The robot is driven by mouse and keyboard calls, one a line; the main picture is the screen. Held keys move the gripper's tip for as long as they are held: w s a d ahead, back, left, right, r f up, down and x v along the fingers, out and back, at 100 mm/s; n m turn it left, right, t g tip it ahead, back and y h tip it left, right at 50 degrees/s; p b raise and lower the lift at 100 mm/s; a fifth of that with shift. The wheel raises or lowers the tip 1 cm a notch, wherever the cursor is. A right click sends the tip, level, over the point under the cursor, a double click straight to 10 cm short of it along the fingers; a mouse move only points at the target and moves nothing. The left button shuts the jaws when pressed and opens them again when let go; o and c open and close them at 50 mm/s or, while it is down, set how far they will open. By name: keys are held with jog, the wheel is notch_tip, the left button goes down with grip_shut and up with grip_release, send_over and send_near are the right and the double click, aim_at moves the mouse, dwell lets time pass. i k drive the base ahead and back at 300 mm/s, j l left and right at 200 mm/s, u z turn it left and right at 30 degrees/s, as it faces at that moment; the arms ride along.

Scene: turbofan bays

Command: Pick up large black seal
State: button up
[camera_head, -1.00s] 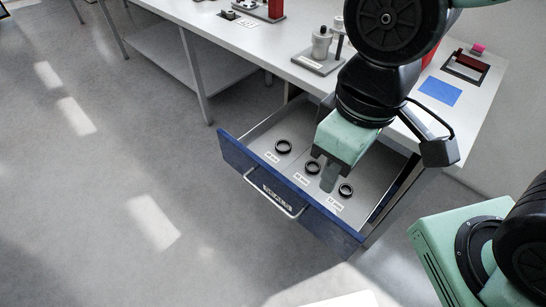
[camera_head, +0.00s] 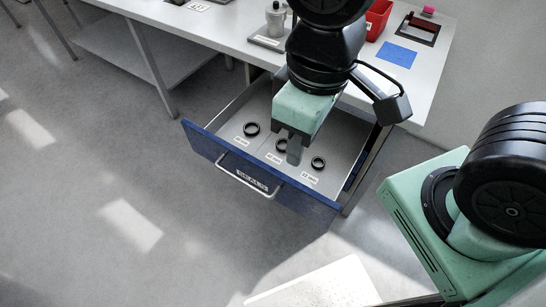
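Three black ring seals lie in the open blue-fronted drawer (camera_head: 230,167). The left seal (camera_head: 251,129) looks the largest, though the sizes are close. The middle seal (camera_head: 281,146) is partly hidden by my gripper, and the right seal (camera_head: 318,163) is in plain view. White labels lie in front of them, too small to read surely. My gripper (camera_head: 294,156) points down over the drawer, between the middle and right seals in the picture. Its fingers overlap in this view, so their opening and height above the drawer floor are unclear.
The white workbench (camera_head: 205,35) stands above and behind the drawer. On it are a grey metal fixture (camera_head: 274,25), a red bin (camera_head: 377,18), a blue square (camera_head: 400,55) and a dark red-handled frame (camera_head: 419,29). Grey floor lies open at the left.

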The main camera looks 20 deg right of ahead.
aim_at(251, 123)
jog(key=i+j+z, duration=0.2)
jog(key=j, duration=0.25)
jog(key=i+j+z, duration=0.2)
jog(key=j, duration=0.3)
jog(key=i+j+z, duration=0.25)
jog(key=j, duration=0.3)
jog(key=j+z, duration=0.2)
jog(key=j, duration=0.3)
jog(key=j+z, duration=0.2)
jog(key=j, duration=0.35)
jog(key=i, duration=0.05)
